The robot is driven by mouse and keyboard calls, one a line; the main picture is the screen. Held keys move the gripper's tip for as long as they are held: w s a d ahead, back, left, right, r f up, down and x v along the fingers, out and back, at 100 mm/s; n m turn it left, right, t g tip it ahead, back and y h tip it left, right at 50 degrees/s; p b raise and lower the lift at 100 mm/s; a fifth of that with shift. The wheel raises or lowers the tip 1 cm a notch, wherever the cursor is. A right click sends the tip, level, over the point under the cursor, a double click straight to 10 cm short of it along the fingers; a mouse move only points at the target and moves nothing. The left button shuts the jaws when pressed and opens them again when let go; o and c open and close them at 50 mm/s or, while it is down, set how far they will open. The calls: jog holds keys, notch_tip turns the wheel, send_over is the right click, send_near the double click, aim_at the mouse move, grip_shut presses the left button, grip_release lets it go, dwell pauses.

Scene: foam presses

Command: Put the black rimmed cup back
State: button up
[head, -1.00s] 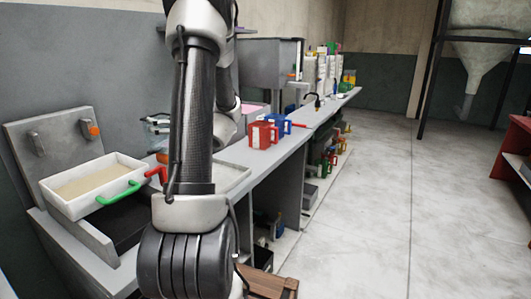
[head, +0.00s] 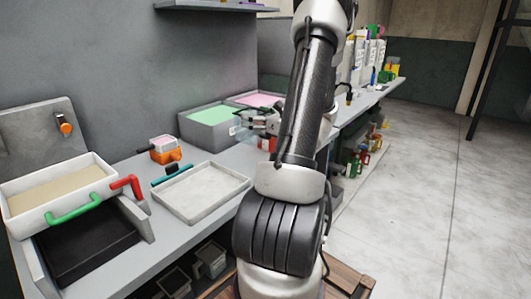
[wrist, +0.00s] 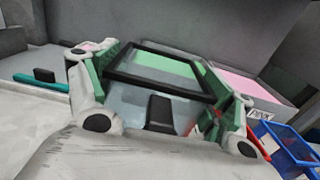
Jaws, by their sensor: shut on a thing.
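The black rimmed cup (wrist: 160,120) is clear-walled with a square black rim and a black handle in the wrist view. It sits between the two fingers of my gripper (wrist: 160,108), which is shut on it. In the head view my gripper (head: 258,124) is above the bench, close to the grey bins, and partly behind my arm. The cup is too small and faint there to make out well.
A grey bin with green content (head: 212,125) and one with pink (head: 258,99) stand behind. A pale shallow tray (head: 203,192), an orange item (head: 167,156) and a sand-filled white box (head: 75,185) are left.

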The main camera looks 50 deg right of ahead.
aim_at(260, 141)
notch_tip(260, 141, down, 9)
jog(key=shift+a+r, duration=0.1)
jog(key=shift+a, duration=0.05)
dwell(0.4)
jog(key=o, duration=1)
jog(key=shift+f, duration=0.2)
jog(key=shift+r, duration=0.1)
jog(key=shift+s, duration=0.2)
jog(key=s, duration=0.7)
jog(key=s+d, duration=0.1)
jog(key=s, duration=0.3)
jog(key=shift+s, duration=0.3)
